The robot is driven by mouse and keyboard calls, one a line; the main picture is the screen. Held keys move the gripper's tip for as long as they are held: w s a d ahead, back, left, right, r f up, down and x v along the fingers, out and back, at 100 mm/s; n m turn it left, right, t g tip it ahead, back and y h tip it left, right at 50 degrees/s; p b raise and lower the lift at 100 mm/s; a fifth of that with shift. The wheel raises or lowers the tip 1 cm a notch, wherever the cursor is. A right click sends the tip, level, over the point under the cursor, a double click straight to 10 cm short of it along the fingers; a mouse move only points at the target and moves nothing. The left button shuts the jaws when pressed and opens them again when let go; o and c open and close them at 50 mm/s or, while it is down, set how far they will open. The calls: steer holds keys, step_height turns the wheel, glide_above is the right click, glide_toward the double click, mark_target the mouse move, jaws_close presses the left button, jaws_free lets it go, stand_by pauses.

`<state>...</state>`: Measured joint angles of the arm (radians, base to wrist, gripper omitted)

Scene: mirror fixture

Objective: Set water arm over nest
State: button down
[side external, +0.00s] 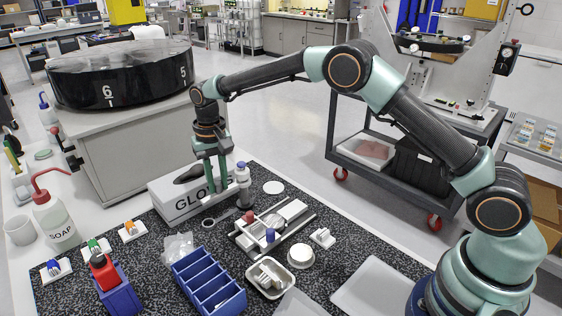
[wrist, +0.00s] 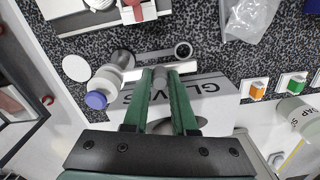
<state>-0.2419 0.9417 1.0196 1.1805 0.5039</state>
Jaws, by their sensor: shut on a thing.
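My gripper (side external: 223,205) points down in front of the glove box, beside a bottle with a blue-purple cap. In the wrist view its green fingers (wrist: 161,75) are shut on a small grey upright piece (wrist: 160,88). A flat pale bar with a dark ring at its end (wrist: 183,50) lies just beyond the fingertips; it also shows in the side view (side external: 209,222). It looks like the water arm, but I cannot tell whether the gripped piece belongs to it. A railed fixture (side external: 275,228) with a red and a blue knob stands right of my gripper; the nest is not clearly identifiable.
The capped bottle (side external: 242,185) stands close beside my fingers. The glove box (side external: 187,196) is right behind them. A blue divided bin (side external: 208,281), a white tray (side external: 270,279) and a round white cup (side external: 301,257) stand nearer the front. A white disc (side external: 273,187) lies behind the fixture.

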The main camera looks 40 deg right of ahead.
steer(key=shift+s+r, duration=0.1)
steer(key=shift+r, duration=0.05)
stand_by(0.8)
steer(key=s+d+n, duration=0.7)
steer(key=n, duration=1.1)
stand_by(0.3)
steer(key=shift+w+d, duration=0.1)
steer(key=shift+d, duration=0.05)
stand_by(0.3)
steer(key=c, duration=0.7)
jaws_free()
step_height(320, 180, up, 12)
